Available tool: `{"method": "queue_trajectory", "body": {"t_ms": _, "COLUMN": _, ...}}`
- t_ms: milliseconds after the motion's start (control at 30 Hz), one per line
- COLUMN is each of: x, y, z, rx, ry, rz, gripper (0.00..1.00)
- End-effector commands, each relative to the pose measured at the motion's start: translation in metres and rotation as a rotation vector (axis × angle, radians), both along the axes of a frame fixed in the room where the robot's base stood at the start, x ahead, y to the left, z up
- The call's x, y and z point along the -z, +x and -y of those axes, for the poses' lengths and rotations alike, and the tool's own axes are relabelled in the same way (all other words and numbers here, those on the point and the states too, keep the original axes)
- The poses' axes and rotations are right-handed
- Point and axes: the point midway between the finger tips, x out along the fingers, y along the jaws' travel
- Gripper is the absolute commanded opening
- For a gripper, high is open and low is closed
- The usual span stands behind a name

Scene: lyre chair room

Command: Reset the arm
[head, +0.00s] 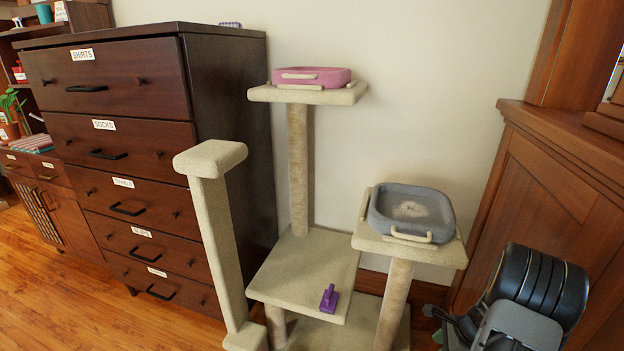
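Part of my arm shows at the lower right of the head view, as a dark ribbed joint and a grey link, close to the camera. A small dark part reaches left from it at the bottom edge, near the foot of the cat tree. It may belong to my gripper, but I cannot make out two fingertips or whether they are apart. Nothing held can be seen.
A beige cat tree (290,268) stands ahead, carrying a pink bed (312,78), a grey bed (408,212) and a purple brush (329,298). A dark labelled dresser (150,137) stands left. Wooden panelling (560,185) rises right, behind my arm. Floor (75,305) is clear at lower left.

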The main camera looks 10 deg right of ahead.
Motion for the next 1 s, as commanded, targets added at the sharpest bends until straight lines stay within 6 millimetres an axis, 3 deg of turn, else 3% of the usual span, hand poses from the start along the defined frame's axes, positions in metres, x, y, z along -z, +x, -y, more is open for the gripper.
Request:
{"method": "queue_trajectory", "body": {"t_ms": 167, "x": 0.002, "y": -0.023, "z": -0.018, "rx": -0.25, "ry": 0.008, "rz": 0.006, "gripper": 0.47}}
{"method": "queue_trajectory", "body": {"t_ms": 267, "x": -0.041, "y": -0.032, "z": -0.036, "rx": -0.491, "ry": -0.03, "rz": 0.035, "gripper": 0.47}}
{"method": "queue_trajectory", "body": {"t_ms": 467, "x": -0.15, "y": -0.034, "z": -0.084, "rx": -0.956, "ry": -0.143, "rz": 0.095, "gripper": 0.47}}
{"method": "queue_trajectory", "body": {"t_ms": 700, "x": -0.311, "y": -0.045, "z": -0.16, "rx": -1.545, "ry": -0.369, "rz": 0.182, "gripper": 0.47}}
{"method": "queue_trajectory", "body": {"t_ms": 800, "x": -0.366, "y": -0.053, "z": -0.187, "rx": -1.717, "ry": -0.471, "rz": 0.223, "gripper": 0.47}}
{"method": "queue_trajectory", "body": {"t_ms": 1000, "x": -0.449, "y": -0.063, "z": -0.229, "rx": -1.893, "ry": -0.651, "rz": 0.336, "gripper": 0.47}}
